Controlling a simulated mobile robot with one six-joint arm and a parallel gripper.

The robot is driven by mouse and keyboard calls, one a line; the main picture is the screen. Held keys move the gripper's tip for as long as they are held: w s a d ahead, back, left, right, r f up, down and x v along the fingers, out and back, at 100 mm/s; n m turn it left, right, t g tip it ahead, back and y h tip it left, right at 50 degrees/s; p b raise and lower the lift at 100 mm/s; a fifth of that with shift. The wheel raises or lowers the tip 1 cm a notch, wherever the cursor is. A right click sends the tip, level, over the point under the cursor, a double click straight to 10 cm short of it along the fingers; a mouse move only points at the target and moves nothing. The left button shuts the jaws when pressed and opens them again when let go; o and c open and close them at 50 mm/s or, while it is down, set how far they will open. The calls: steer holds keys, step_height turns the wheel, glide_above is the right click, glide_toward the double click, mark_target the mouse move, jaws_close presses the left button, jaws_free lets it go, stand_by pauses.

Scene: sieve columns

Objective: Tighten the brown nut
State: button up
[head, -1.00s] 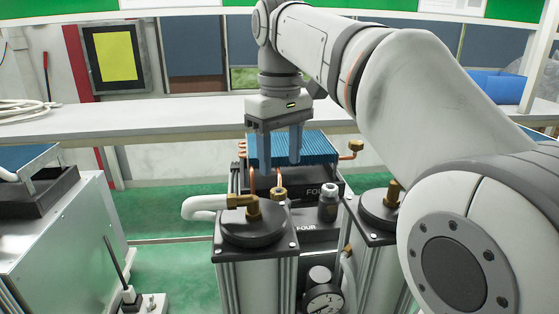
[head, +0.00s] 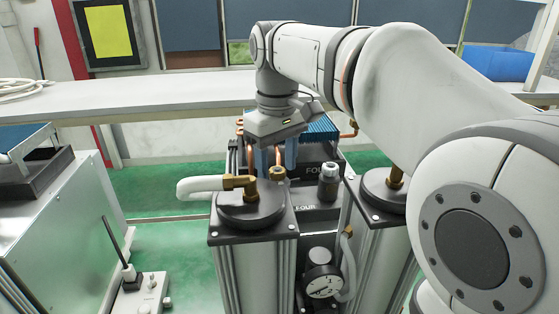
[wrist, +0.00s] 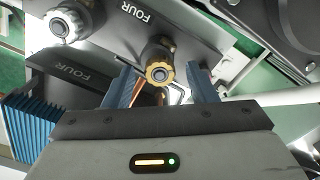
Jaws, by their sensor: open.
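The brown nut (head: 278,173) is a small brass-coloured fitting on a copper pipe, behind the near-left column. In the wrist view the nut (wrist: 159,72) shows end-on, between the two fingertips. My gripper (head: 275,161) has blue fingers pointing down, behind and around the copper pipes. In the wrist view my gripper (wrist: 162,72) is open, with a gap on each side of the nut and nothing held. Whether the fingertips are level with the nut is hard to tell.
A brass elbow (head: 240,184) with a white hose tops the left column. A grey-capped black fitting (head: 329,180) stands right of the nut. A blue finned block (head: 318,126) lies behind the gripper. A pressure gauge (head: 323,283) sits in front. The white shelf (head: 170,100) runs behind.

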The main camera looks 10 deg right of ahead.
steer(key=shift+c, duration=0.4)
steer(key=c, duration=0.9)
steer(key=shift+m, duration=0.3)
steer(key=m+p, duration=0.1)
steer(key=m, duration=0.9)
steer(key=shift+p, duration=0.3)
steer(key=m, duration=0.5)
steer(key=m+p, duration=0.1)
steer(key=m, duration=0.4)
